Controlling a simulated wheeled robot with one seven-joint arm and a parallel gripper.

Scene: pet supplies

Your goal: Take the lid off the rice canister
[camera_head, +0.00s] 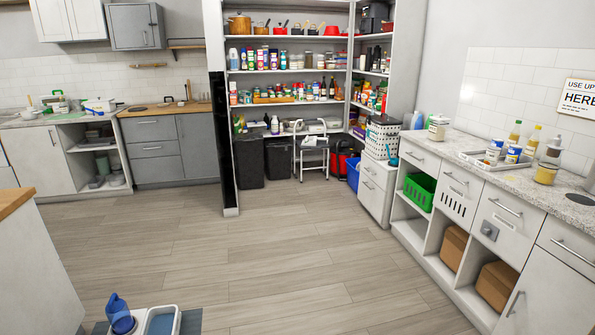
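A pale canister with a label (438,128) stands upright near the far end of the right-hand counter. It appears to have a lid on top, but its label is too small to read, so I cannot tell if it is the rice canister. A yellowish jar (546,173) stands nearer on the same counter, also with an unreadable label. My gripper is not in view.
The right counter (520,180) holds a tray (476,160) with cans and bottles. Below are a green basket (420,190) and brown boxes (496,284). Pantry shelves stand at the back. A blue scoop (119,312) is at the bottom left. The wooden floor (240,255) is clear.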

